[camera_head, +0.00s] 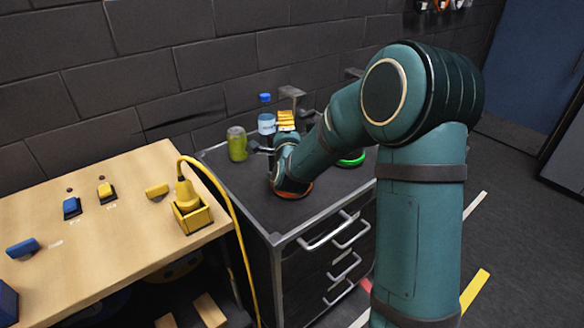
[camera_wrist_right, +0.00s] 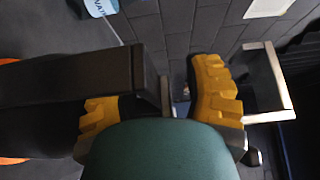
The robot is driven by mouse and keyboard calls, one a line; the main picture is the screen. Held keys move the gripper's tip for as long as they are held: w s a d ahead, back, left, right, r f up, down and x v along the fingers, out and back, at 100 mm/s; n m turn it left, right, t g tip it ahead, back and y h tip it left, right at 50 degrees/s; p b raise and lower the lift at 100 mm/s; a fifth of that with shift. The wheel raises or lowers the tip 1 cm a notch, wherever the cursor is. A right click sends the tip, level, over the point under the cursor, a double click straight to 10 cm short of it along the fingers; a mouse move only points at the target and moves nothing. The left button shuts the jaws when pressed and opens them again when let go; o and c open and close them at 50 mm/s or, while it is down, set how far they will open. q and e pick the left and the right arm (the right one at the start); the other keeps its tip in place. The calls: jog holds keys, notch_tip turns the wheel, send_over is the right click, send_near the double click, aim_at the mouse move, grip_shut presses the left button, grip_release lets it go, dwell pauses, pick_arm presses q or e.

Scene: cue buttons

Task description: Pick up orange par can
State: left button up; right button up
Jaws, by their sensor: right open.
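The orange par can shows in the head view only as an orange rim (camera_head: 293,191) low on the dark cabinet top. My right arm hides the rest of it. In the right wrist view, orange edges (camera_wrist_right: 12,160) show at the far left around a dark body. A dark bar with a grey end reaches across between the fingers. My right gripper (camera_head: 286,120) has yellow fingers and is over the cabinet top. Its fingers (camera_wrist_right: 165,100) are apart in the wrist view, with no visible grip on the bar. My left gripper is out of view.
A yellow-green can (camera_head: 237,143) and a blue-capped bottle (camera_head: 266,122) stand left of the gripper. A green-rimmed thing (camera_head: 351,159) lies right of my arm. A wooden table (camera_head: 120,235) with buttons is at left; a yellow cable hangs beside the cabinet.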

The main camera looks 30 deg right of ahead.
grip_shut()
